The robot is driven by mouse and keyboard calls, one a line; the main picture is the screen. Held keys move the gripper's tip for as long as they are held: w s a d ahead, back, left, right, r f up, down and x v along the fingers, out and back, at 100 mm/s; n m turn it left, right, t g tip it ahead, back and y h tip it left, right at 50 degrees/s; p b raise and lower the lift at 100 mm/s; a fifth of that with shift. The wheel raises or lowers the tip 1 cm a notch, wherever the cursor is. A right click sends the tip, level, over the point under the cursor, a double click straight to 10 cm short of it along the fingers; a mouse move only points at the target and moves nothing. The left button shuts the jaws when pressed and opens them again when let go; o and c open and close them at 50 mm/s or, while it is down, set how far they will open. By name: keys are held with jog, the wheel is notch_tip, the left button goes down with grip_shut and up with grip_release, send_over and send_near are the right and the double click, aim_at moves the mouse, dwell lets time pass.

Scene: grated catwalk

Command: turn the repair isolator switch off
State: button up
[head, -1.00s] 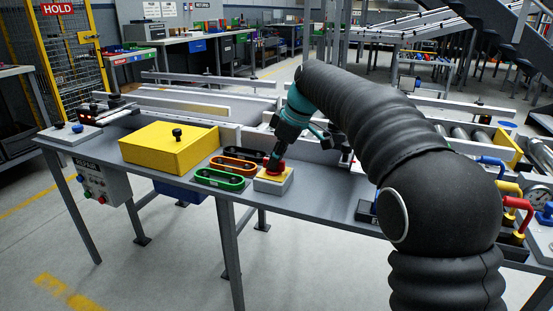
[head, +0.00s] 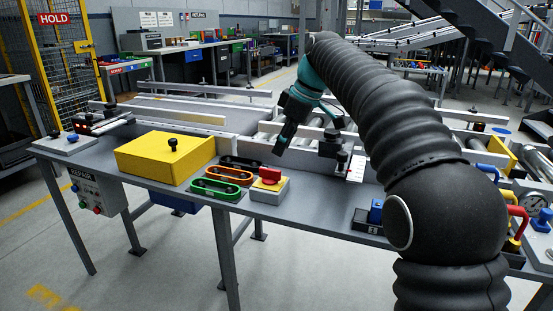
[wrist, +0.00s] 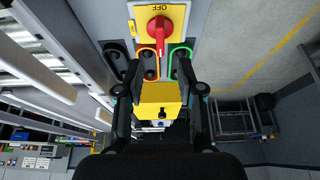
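The isolator switch is a grey box with a yellow top plate (head: 262,184) and a red rotary handle (head: 270,174), at the front edge of the grey table. In the wrist view the red handle (wrist: 158,30) lies lengthwise, its narrow end pointing down the picture, away from the word OFF on the yellow plate (wrist: 178,10).
Green (head: 215,190), orange (head: 229,175) and black (head: 240,162) oblong holders stand just left of the switch. A yellow box with a black knob (head: 165,160) is farther left. A small black block with a blue part (head: 374,217) is to the right. Conveyor rails run behind.

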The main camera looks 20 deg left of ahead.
jog(key=shift+v, duration=1.95)
jog(key=s+d+f+m+t+h, duration=0.1)
jog(key=s+d+f+m+t, duration=0.1)
jog(key=s+d+m, duration=0.6)
jog(key=s+d+f+m+t+h, duration=0.15)
jog(key=s+d, duration=0.35)
jog(key=d, duration=0.7)
jog(key=s+d+f+m+t+h, duration=0.1)
jog(key=s+d+f+m, duration=0.3)
jog(key=s+f, duration=0.3)
jog(key=s+d+f+m+h, duration=0.1)
jog(key=s+d+f+m, duration=0.2)
jog(key=s+d+f, duration=0.4)
jog(key=s+f, duration=0.1)
jog(key=s, duration=0.2)
jog(key=shift+d+f+m+t, duration=0.2)
jog(key=shift+d+m+t, duration=0.15)
